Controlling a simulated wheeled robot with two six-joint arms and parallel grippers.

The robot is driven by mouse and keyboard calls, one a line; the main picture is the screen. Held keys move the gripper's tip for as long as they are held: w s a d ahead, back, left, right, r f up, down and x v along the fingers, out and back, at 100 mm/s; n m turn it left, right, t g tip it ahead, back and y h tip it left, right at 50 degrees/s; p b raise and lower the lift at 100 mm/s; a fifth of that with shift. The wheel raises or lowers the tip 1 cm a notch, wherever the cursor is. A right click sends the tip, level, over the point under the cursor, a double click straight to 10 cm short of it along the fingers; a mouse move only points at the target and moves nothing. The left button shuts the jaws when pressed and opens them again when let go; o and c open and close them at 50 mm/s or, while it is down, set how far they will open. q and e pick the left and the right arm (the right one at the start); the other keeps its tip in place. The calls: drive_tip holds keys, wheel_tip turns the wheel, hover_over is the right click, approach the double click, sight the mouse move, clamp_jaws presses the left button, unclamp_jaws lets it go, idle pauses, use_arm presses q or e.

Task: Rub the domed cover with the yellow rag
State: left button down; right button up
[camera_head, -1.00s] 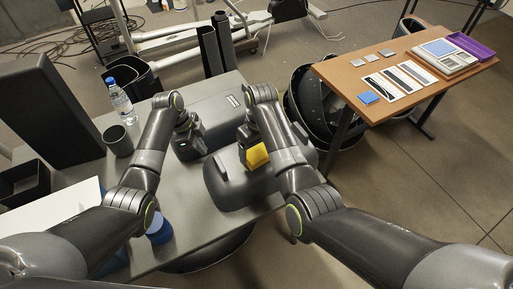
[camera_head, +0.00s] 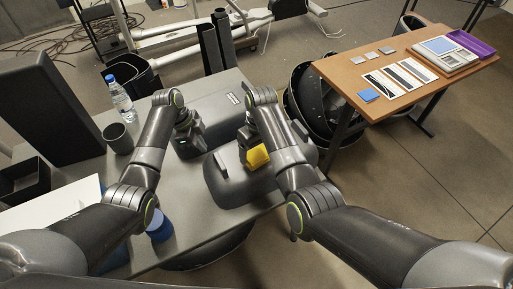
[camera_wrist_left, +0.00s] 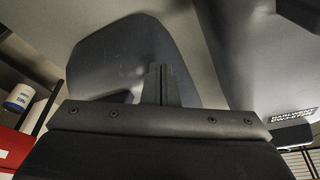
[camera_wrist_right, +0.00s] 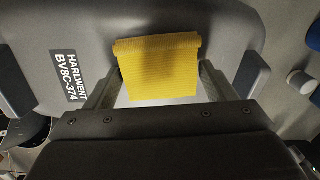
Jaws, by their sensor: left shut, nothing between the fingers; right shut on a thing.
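The domed cover (camera_head: 230,185) is a grey rounded shell lying on the grey table. The yellow rag (camera_head: 257,157) is on top of the cover, at my right gripper (camera_head: 254,148). In the right wrist view the folded rag (camera_wrist_right: 158,68) sits between the fingers of my right gripper, which is shut on it, against or just over the cover. My left gripper (camera_head: 188,153) is shut and empty beside the cover. In the left wrist view its fingers (camera_wrist_left: 161,85) are together.
A long grey housing (camera_head: 205,100) lies behind the grippers. A water bottle (camera_head: 120,98), a grey cup (camera_head: 118,138) and a blue cylinder (camera_head: 159,226) stand on the left side. A wooden table (camera_head: 410,65) with cards and a scale is at right.

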drive_tip(key=shift+a+f, duration=0.1)
drive_tip(key=shift+f, duration=0.05)
drive_tip(key=shift+s+a, duration=0.55)
drive_tip(key=shift+a, duration=0.3)
drive_tip(key=shift+s+a, duration=0.5)
drive_tip(key=shift+a, duration=0.3)
drive_tip(key=shift+d+f, duration=0.1)
drive_tip(key=shift+w+d+f, duration=0.1)
drive_tip(key=shift+w+d, duration=0.2)
drive_tip(key=shift+d, duration=0.25)
drive_tip(key=shift+w+d, duration=0.25)
drive_tip(key=shift+d, duration=0.3)
use_arm(q)
drive_tip(key=shift+s+a+r, duration=0.1)
drive_tip(key=shift+s, duration=0.05)
use_arm(e)
drive_tip(key=shift+w+d, duration=0.2)
drive_tip(key=shift+d, duration=0.2)
drive_tip(key=shift+w+d, duration=0.55)
drive_tip(key=shift+d, duration=0.4)
drive_tip(key=shift+w+d, duration=0.55)
drive_tip(key=shift+d, duration=0.35)
